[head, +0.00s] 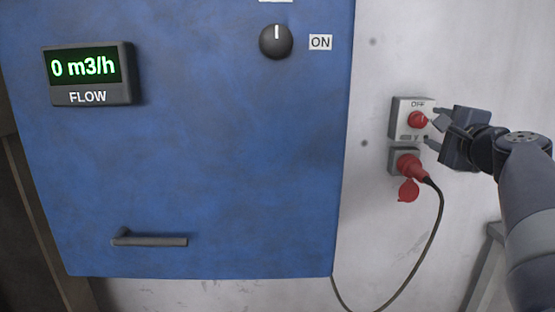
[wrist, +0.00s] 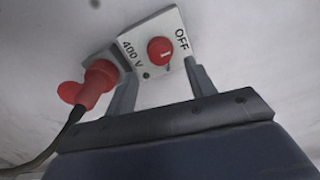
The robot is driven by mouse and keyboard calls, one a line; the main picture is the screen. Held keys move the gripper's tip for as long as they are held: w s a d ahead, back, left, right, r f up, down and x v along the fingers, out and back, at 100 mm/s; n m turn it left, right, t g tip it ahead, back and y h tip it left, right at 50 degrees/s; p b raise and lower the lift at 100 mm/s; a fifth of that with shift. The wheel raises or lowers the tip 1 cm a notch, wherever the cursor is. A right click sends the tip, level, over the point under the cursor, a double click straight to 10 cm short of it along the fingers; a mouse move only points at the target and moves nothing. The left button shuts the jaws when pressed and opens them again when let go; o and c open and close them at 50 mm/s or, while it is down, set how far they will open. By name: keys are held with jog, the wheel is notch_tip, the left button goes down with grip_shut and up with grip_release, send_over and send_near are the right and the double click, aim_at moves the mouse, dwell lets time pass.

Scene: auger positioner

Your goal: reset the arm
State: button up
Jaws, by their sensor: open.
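My gripper (head: 433,131) is at the right in the head view, its fingers pointing left toward a red rotary switch (head: 418,120) on a grey wall box marked OFF. In the wrist view my gripper (wrist: 160,88) is open and empty, with its two fingers apart below the switch box. The red switch (wrist: 160,51) shows beyond and between the fingertips. I cannot tell whether a finger touches the box.
A red plug (head: 410,168) sits in a socket just below the switch, with a dark cable (head: 432,235) hanging down. A blue cabinet (head: 200,170) stands left, with a flow display (head: 88,73) reading 0 m3/h, a black knob (head: 276,41) beside ON, and a handle (head: 150,240).

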aim_at(422, 123)
jog(key=s, duration=0.5)
jog(key=w+p, duration=0.1)
jog(key=w, duration=0.9)
jog(key=shift+w+a+r, duration=0.1)
jog(key=shift+w+a, duration=0.05)
jog(key=shift+r+m+p, duration=0.1)
jog(key=shift+m+p, duration=1)
jog(key=shift+p, duration=0.1)
jog(key=m+p, duration=0.3)
jog(key=shift+m, duration=0.3)
jog(key=m+p, duration=0.3)
jog(key=shift+p, duration=0.35)
jog(key=m+p, duration=0.6)
jog(key=p, duration=0.1)
jog(key=shift+y, duration=0.3)
jog(key=shift+f+m+p, duration=0.2)
jog(key=shift+m+p, duration=0.8)
jog(key=shift+p, duration=0.25)
jog(key=shift+f+m+p, duration=0.1)
jog(key=shift+m+p, duration=0.25)
jog(key=shift+m, duration=0.05)
jog(key=shift+f, duration=0.1)
